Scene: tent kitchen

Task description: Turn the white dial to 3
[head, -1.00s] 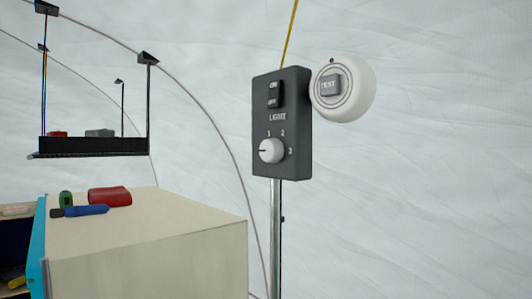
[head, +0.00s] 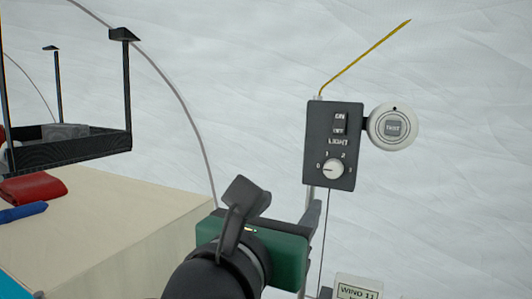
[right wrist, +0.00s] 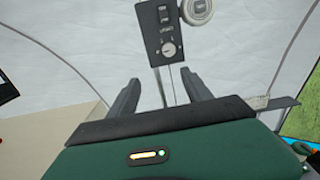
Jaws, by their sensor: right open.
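The white dial (head: 333,169) is on the lower part of a dark control box (head: 316,140), below the word LIGHT. Marks 0, 1, 2 and 3 run around it, and its dark pointer line seems to face left, toward 0. In the right wrist view the dial (right wrist: 168,49) lies ahead, beyond the fingertips. My right gripper (head: 279,198) is below and left of the box, apart from it. Its two fingers are spread and empty in the right wrist view (right wrist: 162,88). My left gripper is not in view.
A rocker switch (head: 340,123) sits above the dial. A round white TEST button (head: 393,128) adjoins the box's right side. A pole (head: 310,212) stands below it. A cabinet (head: 130,225) and a hanging shelf (head: 75,150) are at left. A WIND sign (head: 357,288) is low.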

